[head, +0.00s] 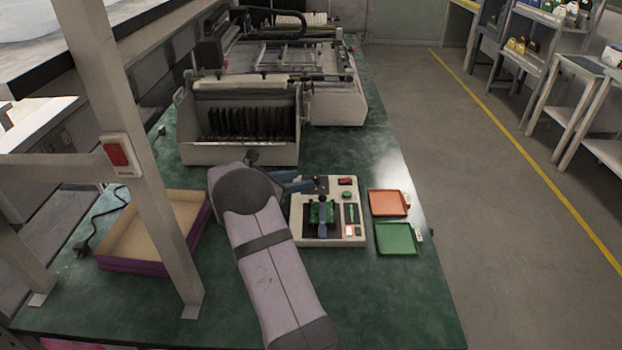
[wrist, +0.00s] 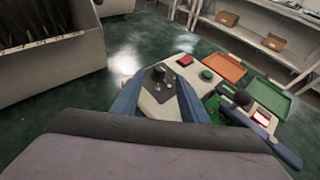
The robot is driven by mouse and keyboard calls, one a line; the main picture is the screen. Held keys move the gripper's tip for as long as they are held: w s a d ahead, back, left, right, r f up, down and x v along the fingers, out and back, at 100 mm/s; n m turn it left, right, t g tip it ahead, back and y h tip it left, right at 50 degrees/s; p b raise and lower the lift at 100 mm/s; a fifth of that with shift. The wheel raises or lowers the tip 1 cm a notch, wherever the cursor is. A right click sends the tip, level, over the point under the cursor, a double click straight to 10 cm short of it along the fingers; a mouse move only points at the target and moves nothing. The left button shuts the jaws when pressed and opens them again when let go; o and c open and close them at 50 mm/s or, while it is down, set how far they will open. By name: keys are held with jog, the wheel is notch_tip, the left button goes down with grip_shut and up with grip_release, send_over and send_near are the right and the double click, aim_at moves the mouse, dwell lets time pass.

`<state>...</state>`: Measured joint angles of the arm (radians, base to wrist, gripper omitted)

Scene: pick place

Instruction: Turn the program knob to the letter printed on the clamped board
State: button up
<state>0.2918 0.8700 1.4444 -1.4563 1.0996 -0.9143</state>
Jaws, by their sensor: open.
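The beige test fixture (head: 297,232) stands on the green bench. Its program knob (wrist: 160,72) appears as a small dark shape on a dark plate at one corner; its pointer and markings are too small to read. The dark plate also shows in the head view (head: 320,184). A green board (head: 329,213) sits in the fixture under a blue clamp (wrist: 262,136) with a black handle; its printed letter is not legible. My gripper (wrist: 158,90) is open, its blue fingers on either side of the plate in the wrist view. Contact with the knob cannot be told.
A red button (wrist: 185,60) and a green button (wrist: 207,74) lie close to the knob plate. An orange tray (head: 388,203) and a green tray (head: 398,239) lie right of the fixture. A large machine (head: 240,153) stands behind, a cardboard-lined purple box (head: 150,230) at left.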

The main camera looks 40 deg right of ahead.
aim_at(312, 178)
jog(key=shift+p+x, duration=0.35)
jog(key=shift+x, duration=2.7)
grip_shut()
